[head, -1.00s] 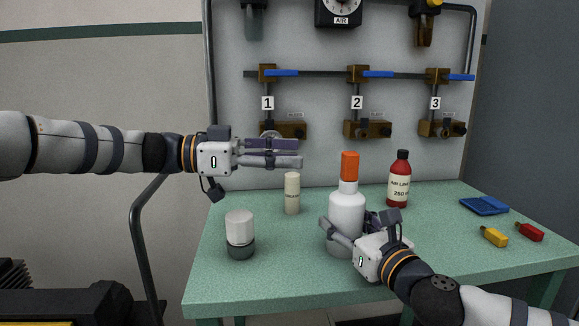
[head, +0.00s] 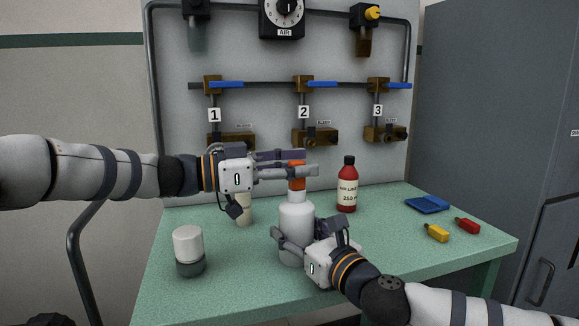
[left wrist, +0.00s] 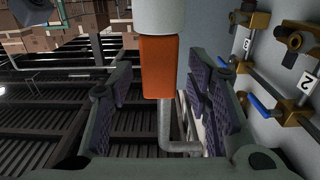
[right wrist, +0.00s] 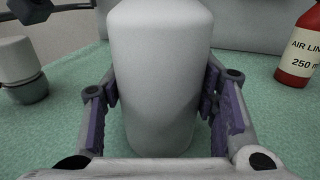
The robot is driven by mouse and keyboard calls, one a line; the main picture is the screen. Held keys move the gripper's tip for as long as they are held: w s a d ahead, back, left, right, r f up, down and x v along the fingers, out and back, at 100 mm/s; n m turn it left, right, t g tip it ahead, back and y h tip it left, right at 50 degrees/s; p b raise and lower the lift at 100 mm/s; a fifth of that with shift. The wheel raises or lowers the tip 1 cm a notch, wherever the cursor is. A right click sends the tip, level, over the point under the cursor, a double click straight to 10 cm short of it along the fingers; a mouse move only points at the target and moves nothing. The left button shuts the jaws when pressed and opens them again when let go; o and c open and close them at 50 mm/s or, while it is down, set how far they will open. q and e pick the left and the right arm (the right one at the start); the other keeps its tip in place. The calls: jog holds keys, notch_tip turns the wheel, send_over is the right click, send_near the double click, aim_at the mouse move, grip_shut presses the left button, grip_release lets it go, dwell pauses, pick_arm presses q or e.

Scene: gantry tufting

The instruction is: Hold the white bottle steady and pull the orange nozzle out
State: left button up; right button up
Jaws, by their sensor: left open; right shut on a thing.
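The white bottle (head: 296,221) stands upright on the green table, with the orange nozzle (head: 297,178) in its neck. My right gripper (head: 293,244) is shut on the lower body of the bottle, with a finger on each side; the bottle (right wrist: 158,80) fills the middle of the right wrist view. My left gripper (head: 300,163) is open at nozzle height, its fingers reaching around the nozzle and partly covering it. In the left wrist view the nozzle (left wrist: 159,68) lies between the open fingers, with gaps on both sides.
A white and grey container (head: 189,251) stands at the left of the table (head: 400,248). A cream bottle (head: 244,211) stands partly behind my left gripper. A red bottle (head: 347,186) is behind at right. A blue tray (head: 427,204), yellow item (head: 436,233) and red item (head: 467,226) lie at right.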

aim_at(297, 161)
pick_arm(q)
grip_shut()
jog(key=c, duration=0.7)
grip_release()
grip_shut()
jog(key=shift+r, duration=1.8)
pick_arm(e)
jog(key=o, duration=1.5)
jog(key=shift+c, duration=0.2)
